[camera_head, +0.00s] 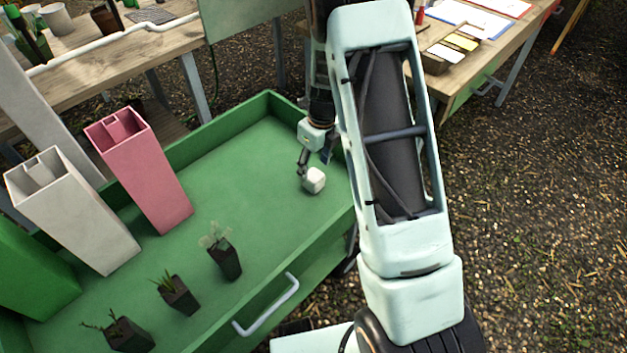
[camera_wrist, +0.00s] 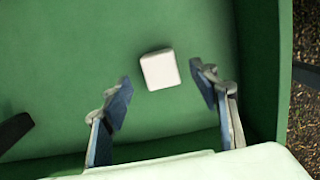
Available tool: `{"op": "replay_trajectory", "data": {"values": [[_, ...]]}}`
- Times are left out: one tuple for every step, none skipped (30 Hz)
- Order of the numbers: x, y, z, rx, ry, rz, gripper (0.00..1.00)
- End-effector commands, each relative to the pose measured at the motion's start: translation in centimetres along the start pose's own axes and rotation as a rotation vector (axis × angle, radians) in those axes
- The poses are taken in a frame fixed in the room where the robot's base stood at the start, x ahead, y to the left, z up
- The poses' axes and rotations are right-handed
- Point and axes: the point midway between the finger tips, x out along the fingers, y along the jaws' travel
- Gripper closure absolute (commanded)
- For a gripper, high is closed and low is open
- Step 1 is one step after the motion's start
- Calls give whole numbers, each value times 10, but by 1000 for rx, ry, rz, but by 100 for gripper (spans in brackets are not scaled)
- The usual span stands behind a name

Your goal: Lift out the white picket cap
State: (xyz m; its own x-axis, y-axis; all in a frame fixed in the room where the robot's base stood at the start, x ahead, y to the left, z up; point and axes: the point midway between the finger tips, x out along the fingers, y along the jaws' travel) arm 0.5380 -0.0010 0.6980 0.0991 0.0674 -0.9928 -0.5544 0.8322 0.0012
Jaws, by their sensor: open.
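The white picket cap (camera_head: 313,180) is a small white block with rounded edges. It sits on the floor of the green tray near its right end. In the wrist view the cap (camera_wrist: 160,70) lies ahead of and between my fingertips, with a gap to each. My gripper (camera_wrist: 160,88) is open and empty. In the head view my gripper (camera_head: 312,160) is close beside the cap, and my arm hides part of it.
The green tray (camera_head: 268,97) has raised walls. A pink tube (camera_head: 150,175), a white tube (camera_head: 80,215) and a green one (camera_head: 30,270) stand at its left. Small potted plants (camera_head: 225,260) stand along the front. The tray floor left of the cap is clear.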

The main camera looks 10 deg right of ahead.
Motion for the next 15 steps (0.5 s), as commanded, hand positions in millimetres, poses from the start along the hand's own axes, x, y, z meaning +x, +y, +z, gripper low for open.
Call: {"op": "replay_trajectory", "data": {"values": [[4,0,-1,0,1,0,45],[6,0,-1,0,1,0,45],[11,0,-2,0,1,0,45],[15,0,-2,0,1,1,45],[20,0,-3,0,1,1,45],[26,0,-4,0,2,1,45],[31,0,-5,0,2,1,45],[36,0,-5,1,1,1,45],[42,-1,-5,1,2,1,45],[46,-1,-5,1,2,1,45],[48,-1,-4,0,1,0,45],[50,-1,-4,-1,0,0,45],[51,-1,-3,-1,0,-1,45],[51,-1,-3,-1,-1,-1,45],[51,-1,-3,-2,-1,-1,45]]}}
